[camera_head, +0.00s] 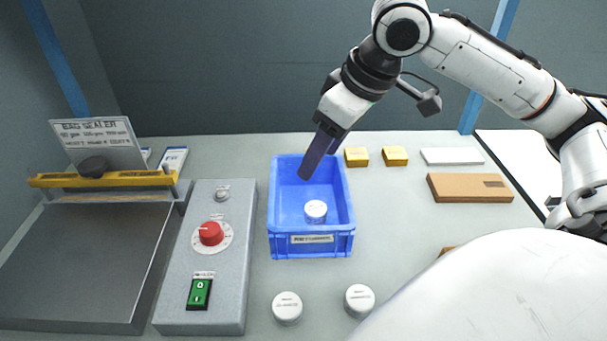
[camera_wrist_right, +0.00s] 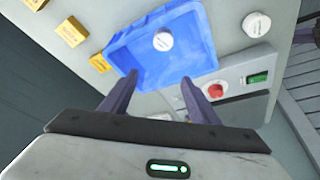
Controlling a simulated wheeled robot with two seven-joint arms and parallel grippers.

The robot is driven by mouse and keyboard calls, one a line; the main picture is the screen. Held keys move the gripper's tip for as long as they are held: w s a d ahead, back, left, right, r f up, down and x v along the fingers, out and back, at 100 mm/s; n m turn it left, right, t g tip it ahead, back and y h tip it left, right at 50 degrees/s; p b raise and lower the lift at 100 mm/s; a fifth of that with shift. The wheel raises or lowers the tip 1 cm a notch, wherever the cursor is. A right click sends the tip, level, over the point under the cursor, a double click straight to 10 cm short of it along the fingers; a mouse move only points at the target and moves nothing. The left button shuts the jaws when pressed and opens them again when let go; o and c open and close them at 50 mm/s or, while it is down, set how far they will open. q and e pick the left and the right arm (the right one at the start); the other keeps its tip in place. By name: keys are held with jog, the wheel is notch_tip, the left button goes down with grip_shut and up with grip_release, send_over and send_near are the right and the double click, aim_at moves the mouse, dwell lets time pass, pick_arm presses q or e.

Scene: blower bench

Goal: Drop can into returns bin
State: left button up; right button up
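The blue bin (camera_head: 278,215) stands on the bench in the middle of the head view, with a white label on its front too small to read. It also shows in the right wrist view (camera_wrist_right: 195,45). A white can (camera_head: 316,211) is inside the bin, near its front wall; it also shows in the wrist view (camera_wrist_right: 162,40). My right gripper (camera_head: 317,167) is above the back part of the bin. Its dark fingers are apart and empty in the wrist view (camera_wrist_right: 160,85). My left gripper is not in view.
Two white cans (camera_head: 287,307) (camera_head: 359,300) stand in front of the bin. A grey control box (camera_head: 240,270) with a red knob and a bag sealer (camera_head: 85,260) are at left. Yellow blocks (camera_head: 395,156) and a brown box (camera_head: 470,188) lie to the right.

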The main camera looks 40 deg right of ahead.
pick_arm(q)
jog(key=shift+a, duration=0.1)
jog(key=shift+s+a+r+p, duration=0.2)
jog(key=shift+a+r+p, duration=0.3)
jog(key=shift+p, duration=0.7)
pick_arm(e)
jog(key=a+v, duration=0.1)
jog(key=v, duration=0.9)
jog(key=shift+d, duration=0.45)
